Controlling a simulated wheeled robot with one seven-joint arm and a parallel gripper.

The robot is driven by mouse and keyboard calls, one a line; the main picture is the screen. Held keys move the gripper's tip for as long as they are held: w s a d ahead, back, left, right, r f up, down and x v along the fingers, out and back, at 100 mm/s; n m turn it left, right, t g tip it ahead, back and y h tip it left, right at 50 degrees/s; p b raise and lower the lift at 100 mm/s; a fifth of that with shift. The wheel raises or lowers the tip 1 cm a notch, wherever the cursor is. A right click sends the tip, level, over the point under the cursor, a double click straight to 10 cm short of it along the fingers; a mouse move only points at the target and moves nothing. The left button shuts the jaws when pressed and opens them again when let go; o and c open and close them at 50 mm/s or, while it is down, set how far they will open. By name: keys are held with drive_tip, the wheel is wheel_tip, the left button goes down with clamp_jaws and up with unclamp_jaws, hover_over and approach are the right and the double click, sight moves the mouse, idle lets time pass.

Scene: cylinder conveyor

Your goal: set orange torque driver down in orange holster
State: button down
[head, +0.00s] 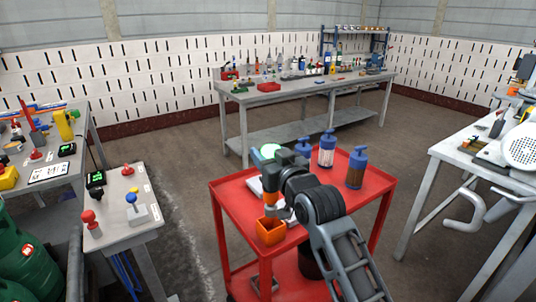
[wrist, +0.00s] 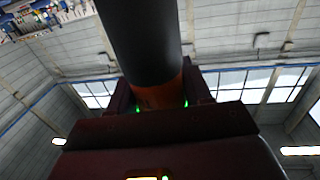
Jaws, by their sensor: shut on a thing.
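The orange torque driver (head: 270,197) is held upright by my gripper (head: 278,208) at the front left of the red cart. In the wrist view the driver (wrist: 141,40) is a thick black cylinder with an orange band, between the jaws of my gripper (wrist: 160,95). The jaws are shut on it. The orange holster (head: 270,234) is an open box at the cart's front left corner. The driver and gripper are right above the holster or just behind its mouth. The driver's lower end is hidden, so I cannot tell whether it is inside.
A grey side table (head: 128,215) with knobs stands left. A workbench (head: 300,94) is behind, and another table (head: 470,160) is right.

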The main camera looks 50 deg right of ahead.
drive_tip(key=shift+f+b, duration=1.95)
drive_tip(key=shift+f, duration=0.85)
drive_tip(key=shift+f+b, duration=1)
drive_tip(key=shift+f, duration=0.45)
drive_tip(key=c, duration=0.8)
unclamp_jaws()
drive_tip(key=shift+c, duration=0.2)
drive_tip(key=o, duration=0.4)
drive_tip(key=shift+f, duration=0.15)
